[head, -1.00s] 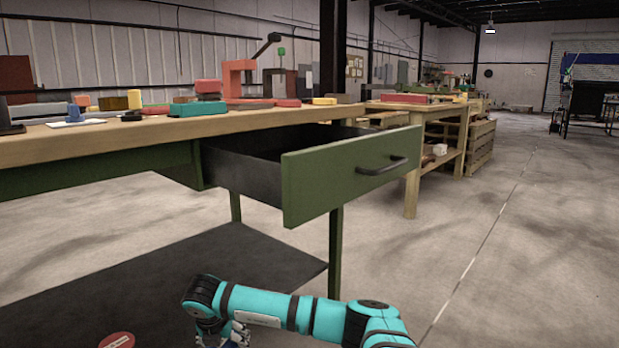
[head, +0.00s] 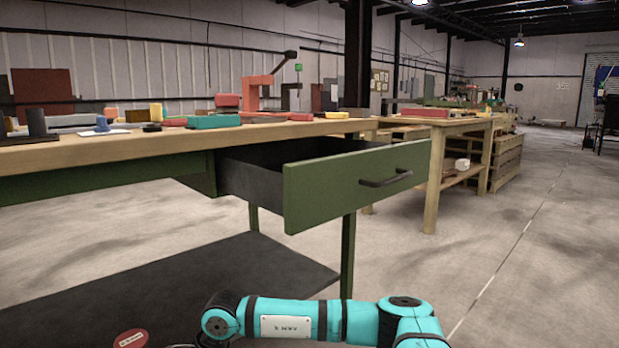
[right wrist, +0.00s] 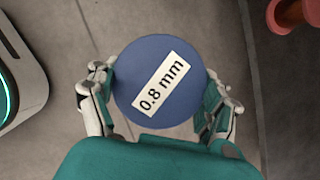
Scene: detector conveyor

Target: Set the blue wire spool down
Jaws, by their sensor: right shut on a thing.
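The blue wire spool (right wrist: 160,85) shows in the right wrist view as a round blue face with a white "0.8 mm" label. My right gripper (right wrist: 160,97) is shut on it, with a finger on each side. The spool hangs over the concrete floor in that view. In the head view my right arm reaches across the bottom edge, and the spool is not seen there. My left gripper is not in view.
A workbench (head: 60,157) carries several coloured pieces. Its green drawer (head: 345,185) stands open, and a dark lower shelf (head: 230,275) lies below. Another wooden table (head: 432,185) stands behind. Open floor (head: 540,250) is at right. A red object (right wrist: 285,22) shows in the wrist view.

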